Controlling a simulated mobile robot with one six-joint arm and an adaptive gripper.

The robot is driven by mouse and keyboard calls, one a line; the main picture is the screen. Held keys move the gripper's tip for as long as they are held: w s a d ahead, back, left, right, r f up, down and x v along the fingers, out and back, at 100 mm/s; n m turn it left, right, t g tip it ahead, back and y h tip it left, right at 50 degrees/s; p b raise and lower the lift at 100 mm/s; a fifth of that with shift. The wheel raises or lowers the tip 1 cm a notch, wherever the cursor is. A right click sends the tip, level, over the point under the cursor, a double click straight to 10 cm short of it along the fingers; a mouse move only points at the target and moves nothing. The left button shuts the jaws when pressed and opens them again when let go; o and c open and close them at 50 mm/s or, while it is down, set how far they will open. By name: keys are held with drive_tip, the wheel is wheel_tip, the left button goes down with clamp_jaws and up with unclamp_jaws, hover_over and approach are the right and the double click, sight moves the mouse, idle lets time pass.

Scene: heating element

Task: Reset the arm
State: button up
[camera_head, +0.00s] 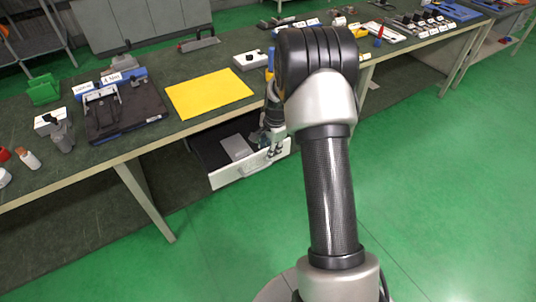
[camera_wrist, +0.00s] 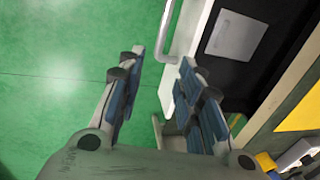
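My gripper (camera_head: 274,151) is at the right end of an open drawer (camera_head: 251,171) under the workbench, close to the drawer's white front. In the wrist view my gripper (camera_wrist: 163,57) has its two fingers apart, with nothing held between them. The drawer's handle (camera_wrist: 185,32) lies just beyond the fingertips, and the right fingertip overlaps the white drawer front in the picture. I cannot tell whether it touches. A flat grey plate (camera_head: 236,147) lies inside the drawer and also shows in the wrist view (camera_wrist: 236,35). My arm hides part of the bench in the head view.
The bench above the drawer holds a yellow sheet (camera_head: 208,93), a dark tray (camera_head: 122,112) with a fixture, a green bin (camera_head: 43,90) and several small parts. Bench legs (camera_head: 143,199) stand left of the drawer. The green floor (camera_head: 440,190) to the right is clear.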

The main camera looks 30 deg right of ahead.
drive_tip(key=shift+s+r, duration=0.1)
drive_tip(key=shift+r, duration=0.4)
drive_tip(key=s+a+r+n+t, duration=0.1)
drive_tip(key=s+a+r+n, duration=0.4)
drive_tip(key=r, duration=0.5)
drive_tip(key=s+a+r+n, duration=0.3)
drive_tip(key=s+a+r, duration=0.3)
drive_tip(key=r, duration=0.4)
drive_tip(key=s+a+r+n, duration=0.1)
drive_tip(key=s+a+n, duration=0.2)
drive_tip(key=s, duration=0.3)
drive_tip(key=s+a+r+n+t, duration=0.1)
drive_tip(key=s+a+r+n, duration=0.1)
drive_tip(key=s, duration=0.5)
drive_tip(key=s+a+r+n, duration=0.2)
drive_tip(key=s+a+n, duration=0.1)
drive_tip(key=s, duration=0.4)
drive_tip(key=shift+s+a+r+n, duration=0.25)
drive_tip(key=shift+a+n, duration=0.05)
drive_tip(key=shift+n, duration=0.5)
